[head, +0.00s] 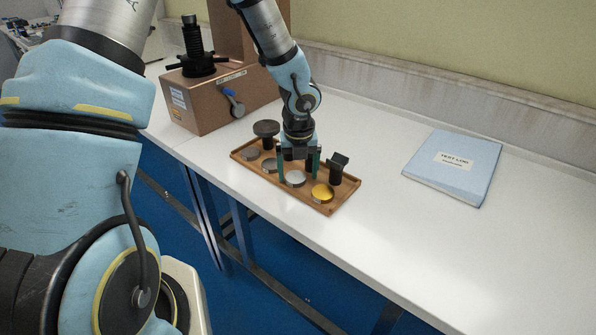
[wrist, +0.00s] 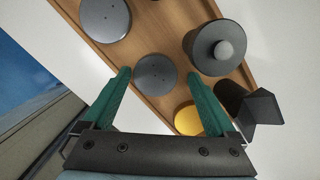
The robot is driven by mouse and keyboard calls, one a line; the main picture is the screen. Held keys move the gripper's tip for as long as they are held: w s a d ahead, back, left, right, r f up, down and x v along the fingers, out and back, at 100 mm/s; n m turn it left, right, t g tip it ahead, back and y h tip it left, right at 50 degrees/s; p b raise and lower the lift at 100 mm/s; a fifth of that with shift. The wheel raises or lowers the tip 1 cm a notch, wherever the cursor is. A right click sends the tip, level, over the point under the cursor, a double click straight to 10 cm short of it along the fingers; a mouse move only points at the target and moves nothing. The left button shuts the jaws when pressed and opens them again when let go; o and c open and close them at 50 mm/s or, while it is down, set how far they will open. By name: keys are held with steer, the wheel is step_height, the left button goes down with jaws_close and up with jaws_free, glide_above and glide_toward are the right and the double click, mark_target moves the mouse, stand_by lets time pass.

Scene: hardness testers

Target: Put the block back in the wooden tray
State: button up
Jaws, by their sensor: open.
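The wooden tray (head: 322,208) stands on the white bench and holds several round metal blocks. One grey block (head: 295,179) lies in the tray beneath my gripper (head: 300,172); in the wrist view this grey block (wrist: 155,75) shows between the two green fingertips. My gripper is open and points down over the tray. Whether the fingers touch the block, I cannot tell. A gold block (head: 322,193) lies to its right, partly hidden by a finger in the wrist view. Two more grey blocks (head: 252,154) (head: 269,165) lie in the left part of the tray.
A black flat-topped piece (head: 267,131) and a black V-topped piece (head: 338,166) stand in the tray close to my gripper. A brown hardness tester (head: 210,105) stands at the left. A blue test log (head: 455,167) lies at the right, with clear bench between.

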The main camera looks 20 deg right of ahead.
mark_target(298, 182)
step_height(298, 182, up, 12)
steer(key=s+p, duration=0.2)
steer(key=s+a+r+m, duration=0.1)
steer(key=a+r+m, duration=0.1)
steer(key=a+m, duration=1.3)
steer(key=a+r+m, duration=0.1)
steer(key=a+m, duration=1.4)
steer(key=m, duration=0.3)
steer(key=shift+s+r+m, duration=0.35)
steer(key=shift+r+m, duration=0.05)
steer(key=shift+a, duration=0.1)
